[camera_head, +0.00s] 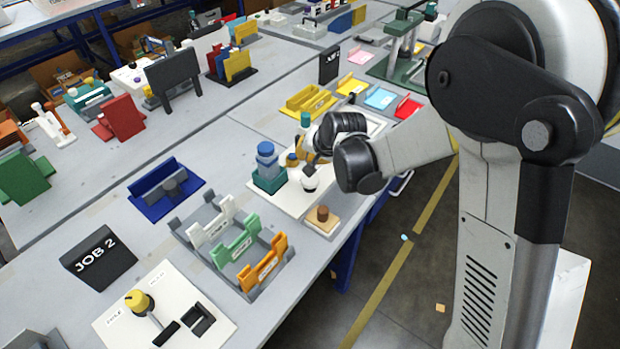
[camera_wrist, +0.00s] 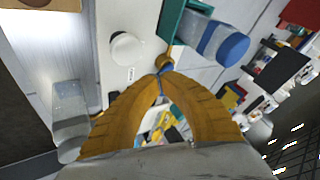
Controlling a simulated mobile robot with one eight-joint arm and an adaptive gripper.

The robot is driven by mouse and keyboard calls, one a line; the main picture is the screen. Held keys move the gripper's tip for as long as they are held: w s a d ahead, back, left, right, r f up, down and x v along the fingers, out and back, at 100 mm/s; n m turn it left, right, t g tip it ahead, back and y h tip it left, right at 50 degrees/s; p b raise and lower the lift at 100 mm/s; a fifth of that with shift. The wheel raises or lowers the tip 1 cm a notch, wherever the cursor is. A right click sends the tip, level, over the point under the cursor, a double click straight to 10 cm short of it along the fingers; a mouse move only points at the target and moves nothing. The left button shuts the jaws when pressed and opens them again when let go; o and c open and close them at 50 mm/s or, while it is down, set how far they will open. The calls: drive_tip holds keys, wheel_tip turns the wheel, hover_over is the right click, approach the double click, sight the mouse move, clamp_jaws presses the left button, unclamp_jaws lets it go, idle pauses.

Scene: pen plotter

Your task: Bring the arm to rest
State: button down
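My gripper (camera_wrist: 161,74) shows in the wrist view as two orange-brown fingers whose tips come together, with a gap between them lower down. I see no object clearly held. In the head view my gripper (camera_head: 303,158) is partly hidden by my wrist, above a white board (camera_head: 283,201) near the table's right edge. A blue bottle (camera_head: 266,161) in a teal holder (camera_head: 269,180) stands left of it; the bottle also shows in the wrist view (camera_wrist: 217,40). A white round knob (camera_head: 310,184) is just below the gripper. A small brass-coloured round part (camera_wrist: 166,61) lies at the fingertips in the wrist view.
A wooden block with a brown peg (camera_head: 322,218) sits at the near table edge. A grey rack (camera_head: 215,242) holds white, green and orange pieces. Floor right of the table is mostly clear.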

drive_tip(key=s+d+r+n+h, duration=0.1)
drive_tip(key=s+d+r, duration=0.95)
drive_tip(key=r, duration=0.25)
drive_tip(key=s+d+n+h, duration=0.1)
drive_tip(key=s+d, duration=0.3)
drive_tip(key=s, duration=0.4)
drive_tip(key=s+d+r+n+h, duration=0.1)
drive_tip(key=s+d, duration=0.3)
drive_tip(key=s, duration=0.5)
drive_tip(key=shift+s+d+r+t, duration=0.25)
drive_tip(key=shift+t, duration=0.05)
drive_tip(key=shift+w, duration=0.1)
